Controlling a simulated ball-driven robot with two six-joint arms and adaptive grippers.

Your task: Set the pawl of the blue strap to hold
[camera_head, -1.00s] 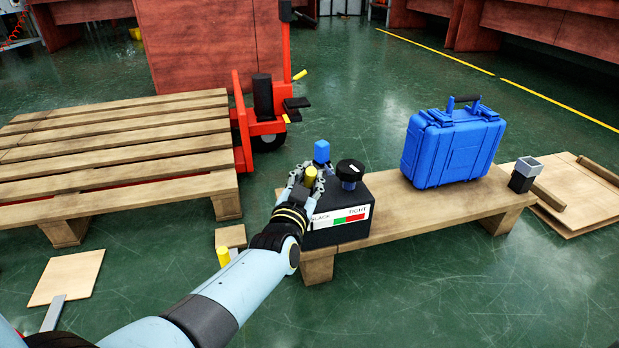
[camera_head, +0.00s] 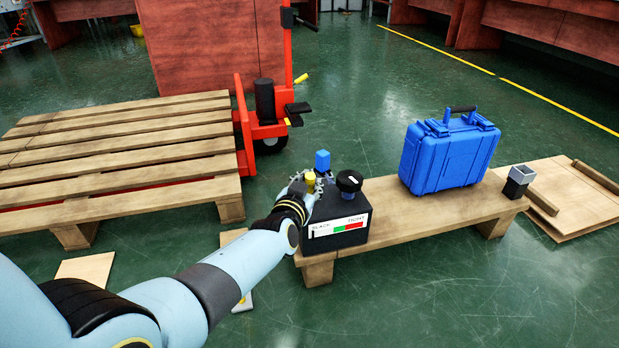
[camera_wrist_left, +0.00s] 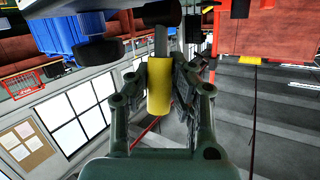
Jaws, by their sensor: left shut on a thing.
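A black ratchet box (camera_head: 338,232) stands on the left end of a low wooden bench. Its front has a scale marked SLACK and TIGHT with green and red zones; a dark pointer sits at the SLACK end. On top are a black knob (camera_head: 349,182), a blue block (camera_head: 322,160) and a yellow-handled lever (camera_head: 311,182). My left gripper (camera_head: 310,186) is shut on the yellow handle, which also shows between its fingers in the left wrist view (camera_wrist_left: 158,88). The handle's base is partly hidden by the fingers. My right gripper is out of view.
A blue case (camera_head: 447,152) stands on the wooden bench (camera_head: 415,218), with a small grey-topped block (camera_head: 517,181) at its right end. A wooden pallet (camera_head: 120,150) and a red pallet truck (camera_head: 262,130) are behind left. Green floor is open in front.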

